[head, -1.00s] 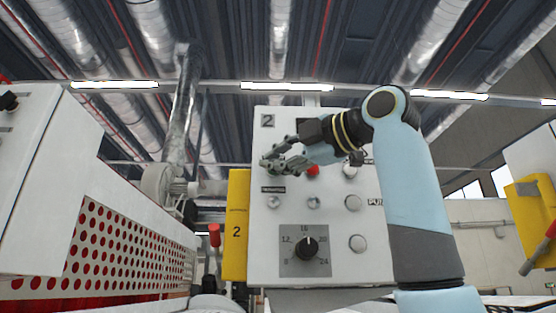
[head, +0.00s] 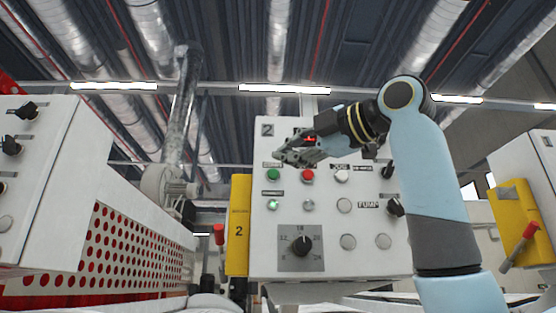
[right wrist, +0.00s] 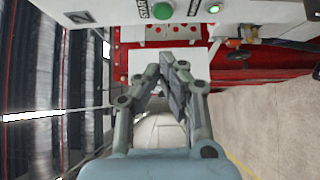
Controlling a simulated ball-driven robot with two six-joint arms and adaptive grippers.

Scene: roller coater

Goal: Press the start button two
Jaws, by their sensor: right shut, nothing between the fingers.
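The control panel marked 2 (head: 330,262) stands in front of me. Its green start button (head: 273,174) is in the upper left, beside a red button (head: 308,176). A small lamp (head: 272,204) below the green button glows green. My right gripper (head: 279,156) is shut and empty, just above the green button in the head view and apart from it. In the right wrist view the green button (right wrist: 191,8) and the lit lamp (right wrist: 214,8) show at the top edge, beyond the shut fingers (right wrist: 173,62). My left gripper is not in view.
A dial (head: 302,246), black switches and grey buttons share the panel. A white cabinet (head: 50,180) stands at the left, and another yellow box (head: 518,222) at the right.

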